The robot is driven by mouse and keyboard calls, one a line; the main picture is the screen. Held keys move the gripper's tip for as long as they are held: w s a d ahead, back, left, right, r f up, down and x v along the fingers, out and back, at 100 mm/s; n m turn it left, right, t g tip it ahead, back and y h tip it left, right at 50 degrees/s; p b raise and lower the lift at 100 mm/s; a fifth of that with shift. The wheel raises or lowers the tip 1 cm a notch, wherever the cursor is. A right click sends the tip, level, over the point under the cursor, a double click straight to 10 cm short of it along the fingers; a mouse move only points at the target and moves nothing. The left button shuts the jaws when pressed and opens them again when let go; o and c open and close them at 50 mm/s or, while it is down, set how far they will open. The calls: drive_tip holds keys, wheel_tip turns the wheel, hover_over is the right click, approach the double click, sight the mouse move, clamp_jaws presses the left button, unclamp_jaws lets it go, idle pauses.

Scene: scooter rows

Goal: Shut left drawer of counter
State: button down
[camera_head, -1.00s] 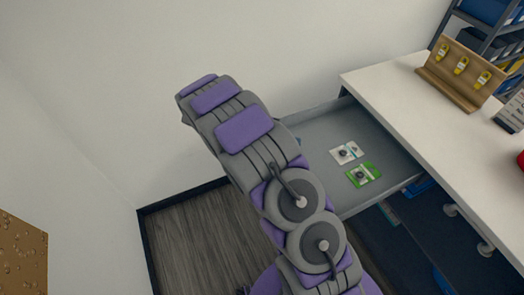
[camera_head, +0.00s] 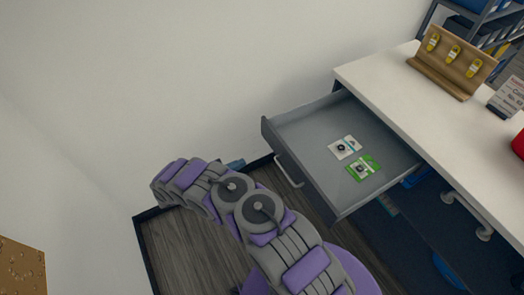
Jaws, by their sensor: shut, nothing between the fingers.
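The left drawer (camera_head: 305,158) of the white-topped counter (camera_head: 405,100) is pulled well out. Its grey front with a bar handle (camera_head: 288,171) faces the lower left. Inside lie a white packet (camera_head: 344,147) and a green packet (camera_head: 363,168), both flat on the drawer floor. My purple and grey arm rises from the bottom and bends to the left, in front of the drawer and apart from its front in the picture. I cannot make out my gripper; the far end of the arm is hidden behind its own links.
On the counter stand a wooden rack (camera_head: 453,62) with yellow tags, a small sign (camera_head: 508,97) and a red object (camera_head: 518,144). Another handle (camera_head: 468,215) shows on the counter's front. White walls close in behind and left; dark wooden floor (camera_head: 185,245) lies between.

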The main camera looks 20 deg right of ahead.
drive_tip(key=b, duration=0.2)
approach(276, 147)
drive_tip(key=d, duration=0.5)
drive_tip(key=shift+w+d+f, duration=0.2)
drive_tip(key=shift+w+f, duration=0.05)
drive_tip(key=shift+f, duration=0.1)
drive_tip(key=shift+w+d+r, duration=0.1)
drive_tip(key=shift+d, duration=0.6)
